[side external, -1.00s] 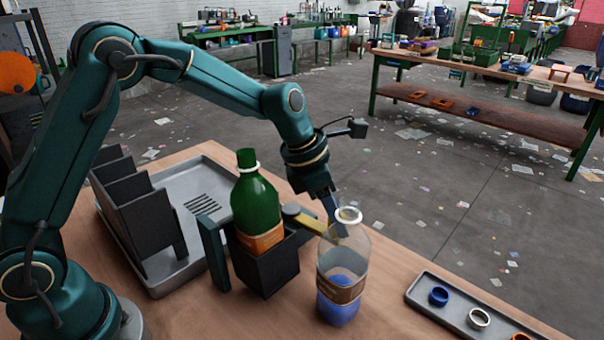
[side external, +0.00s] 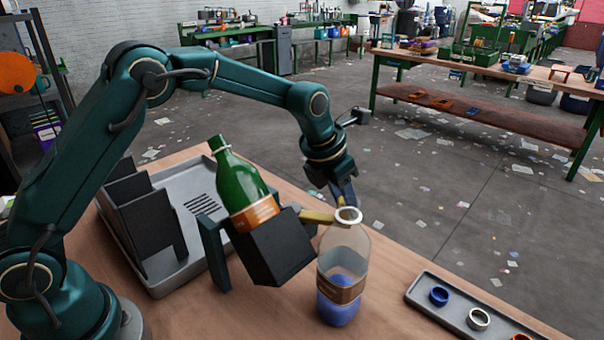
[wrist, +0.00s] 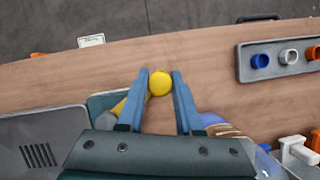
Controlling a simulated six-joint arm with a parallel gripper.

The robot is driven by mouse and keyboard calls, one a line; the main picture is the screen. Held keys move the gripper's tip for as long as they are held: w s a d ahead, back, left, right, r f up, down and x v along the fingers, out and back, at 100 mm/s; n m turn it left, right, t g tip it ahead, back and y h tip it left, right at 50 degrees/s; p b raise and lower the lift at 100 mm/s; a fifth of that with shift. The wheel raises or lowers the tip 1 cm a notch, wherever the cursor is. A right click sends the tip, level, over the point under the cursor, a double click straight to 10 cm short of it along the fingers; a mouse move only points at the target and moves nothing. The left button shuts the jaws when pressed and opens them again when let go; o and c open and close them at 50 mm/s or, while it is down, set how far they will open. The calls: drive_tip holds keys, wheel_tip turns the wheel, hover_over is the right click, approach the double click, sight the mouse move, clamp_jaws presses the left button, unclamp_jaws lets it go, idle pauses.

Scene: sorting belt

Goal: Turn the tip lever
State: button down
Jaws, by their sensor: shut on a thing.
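The tip lever (side external: 316,216) is a yellow bar on the side of a dark tipping holder (side external: 280,250). My gripper (side external: 344,192) is at the lever's outer end, partly hidden behind the clear bottle's neck. In the wrist view, the lever's round yellow knob (wrist: 160,83) sits between my blue fingertips, which are shut on it. The holder is tilted, carried by a dark teal upright (side external: 214,255). A green bottle (side external: 238,180) with an orange label stands in the holder and leans left with it.
A clear bottle (side external: 342,262) with blue contents stands upright close beside the lever. A grey tray (side external: 182,182) with a black slotted rack (side external: 152,215) lies behind the holder. A small tray (side external: 457,318) with rings lies at the front right, with bare tabletop before it.

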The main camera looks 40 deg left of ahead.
drive_tip(key=shift+w+r, duration=0.1)
drive_tip(key=c, duration=0.6)
unclamp_jaws()
drive_tip(key=shift+v, duration=2.6)
drive_tip(key=shift+a, duration=0.1)
